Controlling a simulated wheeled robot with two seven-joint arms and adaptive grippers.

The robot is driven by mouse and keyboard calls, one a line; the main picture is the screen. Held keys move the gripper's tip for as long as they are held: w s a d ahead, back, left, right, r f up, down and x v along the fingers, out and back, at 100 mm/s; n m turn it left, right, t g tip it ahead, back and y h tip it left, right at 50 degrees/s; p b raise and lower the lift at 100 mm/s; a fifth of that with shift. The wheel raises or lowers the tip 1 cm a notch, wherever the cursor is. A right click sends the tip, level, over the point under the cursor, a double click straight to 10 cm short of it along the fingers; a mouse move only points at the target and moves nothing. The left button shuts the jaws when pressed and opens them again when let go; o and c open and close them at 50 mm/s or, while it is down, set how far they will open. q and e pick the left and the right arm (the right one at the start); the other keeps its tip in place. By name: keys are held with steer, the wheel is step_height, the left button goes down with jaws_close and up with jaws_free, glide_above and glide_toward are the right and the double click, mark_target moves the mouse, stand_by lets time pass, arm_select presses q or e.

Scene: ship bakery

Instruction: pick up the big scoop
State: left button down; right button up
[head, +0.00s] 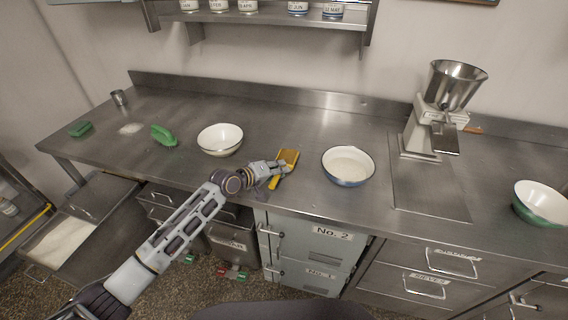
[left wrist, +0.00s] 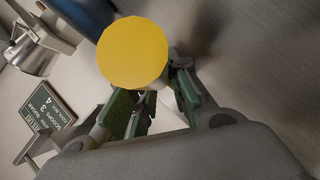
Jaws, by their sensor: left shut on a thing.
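A yellow scoop-like tool (head: 289,157), the only such yellow thing in view and apparently the big scoop, is at the front of the steel counter, between two bowls. My left gripper (head: 275,172) reaches it from the left and is shut on it. In the left wrist view the round yellow end (left wrist: 133,52) of the tool shows beyond the green-padded fingers (left wrist: 148,110) of my left gripper. The fingers hide part of it. I cannot tell whether it touches the counter. My right gripper is not in view.
A cream bowl (head: 220,139) stands left of the tool, a blue-rimmed bowl (head: 348,166) right. A grinder (head: 437,110) and a green bowl (head: 540,203) are farther right. A green object (head: 163,135) and a small cup (head: 119,98) are left. The back middle counter is clear.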

arm_select(q)
steer(key=shift+r, duration=0.1)
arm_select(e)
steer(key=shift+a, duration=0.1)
arm_select(q)
steer(key=shift+r, duration=0.75)
step_height(320, 180, up, 8)
steer(key=shift+f, duration=0.2)
steer(key=shift+r, duration=0.4)
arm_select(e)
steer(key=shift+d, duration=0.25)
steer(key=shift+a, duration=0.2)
